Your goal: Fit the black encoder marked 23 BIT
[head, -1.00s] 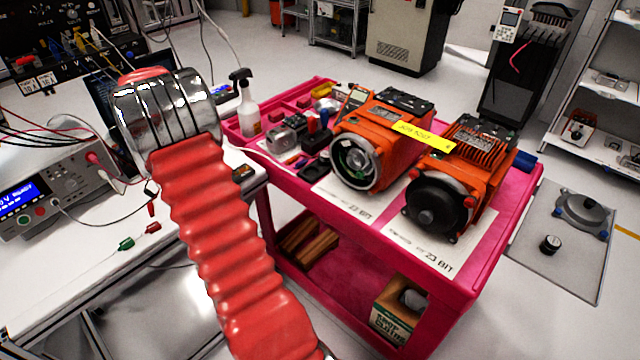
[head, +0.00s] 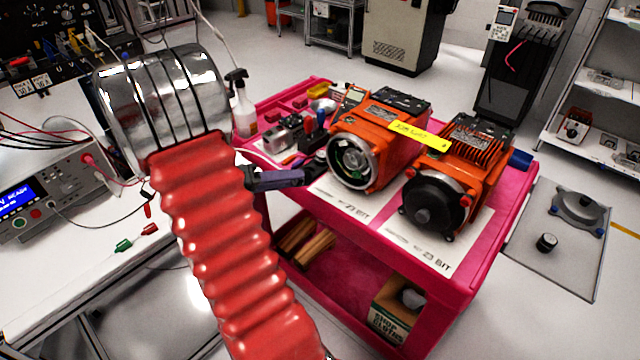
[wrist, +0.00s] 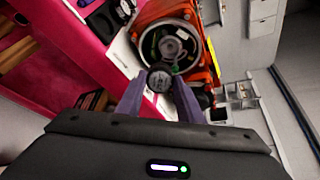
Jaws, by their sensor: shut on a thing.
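My gripper (wrist: 159,92) has purple fingers and is shut on a small round dark encoder (wrist: 159,79) with a grey face; its marking is too small to read. In the head view my gripper (head: 304,176) is low over the cart's left edge, left of the left orange motor. The left motor (head: 390,118) has an open round end (head: 352,162) with green and metal parts inside. In the wrist view this open end (wrist: 172,42) lies just beyond the held encoder, which overlaps its lower rim in the picture. Whether they touch cannot be told.
A second orange motor (head: 468,150) with a black end cover (head: 434,205) stands to the right. Both stand on white sheets printed 23 BIT on the pink cart (head: 480,275). Small tools, a camera-like part (head: 283,137) and a spray bottle (head: 243,105) crowd the cart's left back.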

